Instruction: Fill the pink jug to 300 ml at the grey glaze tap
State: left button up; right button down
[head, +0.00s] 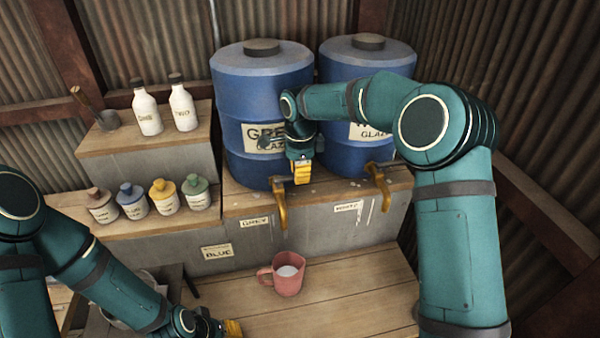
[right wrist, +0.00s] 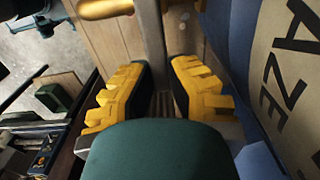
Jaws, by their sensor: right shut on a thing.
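The pink jug (head: 287,289) stands upright on the wooden bench below the grey glaze tap (head: 281,212), its handle to the left. Pale liquid shows inside it; I cannot read a level. The tap's brass spout comes from the front of the blue barrel labelled as grey glaze (head: 262,100). My right gripper (head: 303,174) is at this tap, shut on its handle; in the right wrist view a grey bar (right wrist: 152,35) runs between its yellow fingers. My left gripper (head: 228,328) is low at the picture's bottom edge, partly cut off, so its opening cannot be told.
A second blue barrel (head: 350,62) with its own brass tap (head: 377,182) stands to the right. Several small coloured bottles (head: 163,197) line the left shelf, with two white bottles (head: 183,108) and a scoop (head: 107,119) above. The bench right of the jug is clear.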

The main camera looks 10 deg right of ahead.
jog(key=shift+s+f, duration=0.1)
jog(key=shift+f, duration=0.05)
jog(key=shift+s+a+m+b, duration=0.15)
jog(key=shift+s+m+b, duration=0.4)
jog(key=shift+m, duration=0.75)
jog(key=shift+s+a+m+b, duration=0.2)
jog(key=shift+s+m, duration=0.5)
jog(key=shift+m, duration=0.6)
jog(key=c, duration=0.9)
grip_release()
notch_tip(320, 180, up, 12)
